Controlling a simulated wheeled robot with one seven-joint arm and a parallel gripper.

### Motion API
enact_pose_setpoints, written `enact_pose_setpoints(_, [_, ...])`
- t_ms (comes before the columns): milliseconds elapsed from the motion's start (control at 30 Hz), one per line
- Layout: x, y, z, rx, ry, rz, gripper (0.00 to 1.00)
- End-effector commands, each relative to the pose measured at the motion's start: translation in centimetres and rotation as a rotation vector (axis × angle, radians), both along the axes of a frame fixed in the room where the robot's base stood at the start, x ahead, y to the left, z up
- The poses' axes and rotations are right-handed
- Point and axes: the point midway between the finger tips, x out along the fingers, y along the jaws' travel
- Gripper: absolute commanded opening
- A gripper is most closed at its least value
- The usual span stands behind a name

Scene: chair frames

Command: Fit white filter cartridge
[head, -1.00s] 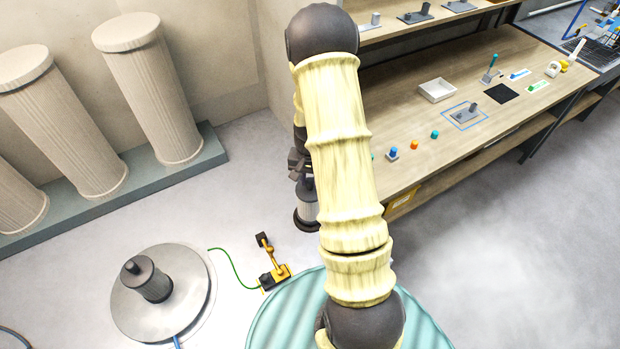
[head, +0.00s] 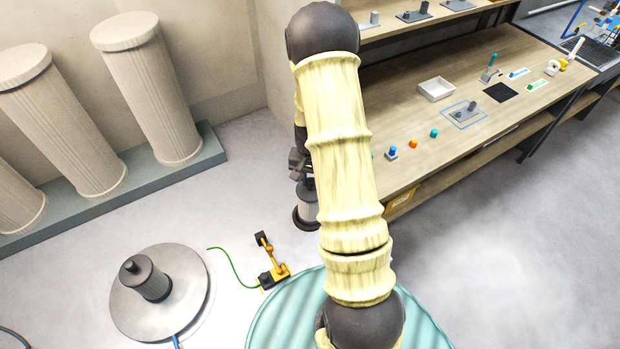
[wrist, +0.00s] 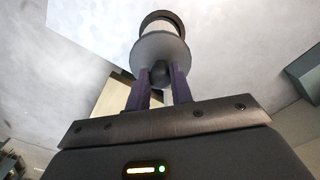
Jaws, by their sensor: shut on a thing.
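My gripper (wrist: 160,76) is shut on the dark knob of a filter cartridge (wrist: 161,46). In the wrist view the cartridge points away from the fingers, with a grey end disc nearest, a pale body behind it and a dark rim at the far end. In the head view the held cartridge (head: 307,208) hangs upright beside my arm, partly hidden by it; its body looks grey and pleated. A dark grey cartridge with a knob (head: 147,279) stands on a round grey plinth (head: 190,290) at lower left, apart from my gripper.
A small yellow arm model (head: 275,272) with a green cable lies on the floor. Tall pale columns (head: 150,95) stand at left.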

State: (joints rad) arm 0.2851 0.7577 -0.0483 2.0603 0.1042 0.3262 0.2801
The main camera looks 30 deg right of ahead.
Motion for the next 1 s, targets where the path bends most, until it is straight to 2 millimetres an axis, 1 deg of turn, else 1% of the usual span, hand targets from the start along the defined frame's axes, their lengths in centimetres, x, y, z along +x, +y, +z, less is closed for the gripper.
enact_pose_setpoints(233, [0.07, 0.18, -0.73, 0.0, 0.0, 0.004, 0.0])
enact_pose_setpoints(567, [0.05, 0.1, -0.04, 0.0, 0.0, 0.002, 0.0])
enact_pose_setpoints(1000, [0.1, 0.11, -0.07, 0.0, 0.0, 0.002, 0.0])
